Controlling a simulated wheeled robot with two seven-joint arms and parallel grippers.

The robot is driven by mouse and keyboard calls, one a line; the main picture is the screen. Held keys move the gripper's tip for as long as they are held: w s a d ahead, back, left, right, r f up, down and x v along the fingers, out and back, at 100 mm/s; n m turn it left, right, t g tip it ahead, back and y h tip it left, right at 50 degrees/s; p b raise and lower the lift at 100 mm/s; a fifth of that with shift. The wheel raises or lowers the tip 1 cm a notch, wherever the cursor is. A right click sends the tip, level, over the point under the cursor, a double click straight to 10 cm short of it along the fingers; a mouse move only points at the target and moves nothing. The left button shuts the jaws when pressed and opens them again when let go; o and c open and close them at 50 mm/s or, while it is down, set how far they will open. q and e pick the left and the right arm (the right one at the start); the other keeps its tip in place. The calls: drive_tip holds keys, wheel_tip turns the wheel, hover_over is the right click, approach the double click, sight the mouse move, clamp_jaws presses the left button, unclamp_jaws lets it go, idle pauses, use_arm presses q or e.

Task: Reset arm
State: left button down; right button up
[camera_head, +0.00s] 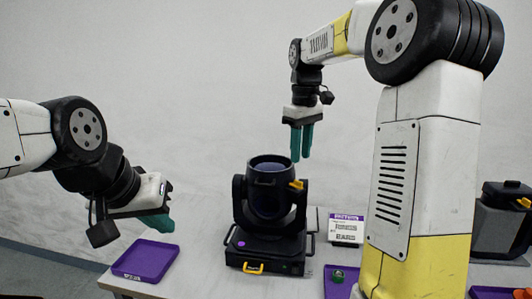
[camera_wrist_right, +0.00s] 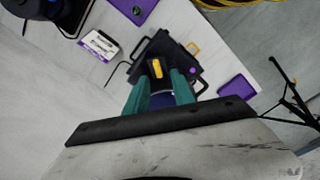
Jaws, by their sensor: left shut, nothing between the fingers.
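My right gripper (camera_head: 301,146) hangs in the air above and slightly right of the black moving-head light (camera_head: 270,190). Its two green fingers point down and are apart with nothing between them; in the right wrist view the fingers (camera_wrist_right: 160,82) frame part of the light (camera_wrist_right: 150,48) below. My left gripper (camera_head: 157,223) is at the left, above the purple tray (camera_head: 146,260). Its green fingers are closed together, with nothing held. The light stands upright on its base on the table, with a yellow latch at the front.
A white label card with a purple strip (camera_head: 346,229) stands right of the light. Another purple tray (camera_head: 341,280) holds a small dark item, partly behind my right arm. A second black fixture (camera_head: 502,222) is at the far right. The table edge runs along the left.

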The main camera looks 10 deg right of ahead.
drive_tip(key=s+a+f+m+t+y, duration=0.1)
drive_tip(key=s+f+m+t, duration=0.1)
drive_tip(key=s, duration=0.9)
drive_tip(key=s+a+f+m+t+y, duration=0.1)
drive_tip(key=s+f+m+t, duration=0.1)
drive_tip(key=s, duration=1)
drive_tip(key=m+t, duration=0.1)
drive_tip(key=m, duration=0.1)
drive_tip(key=shift+f+m+t, duration=0.3)
drive_tip(key=shift+m+t, duration=0.1)
drive_tip(key=shift+a, duration=0.1)
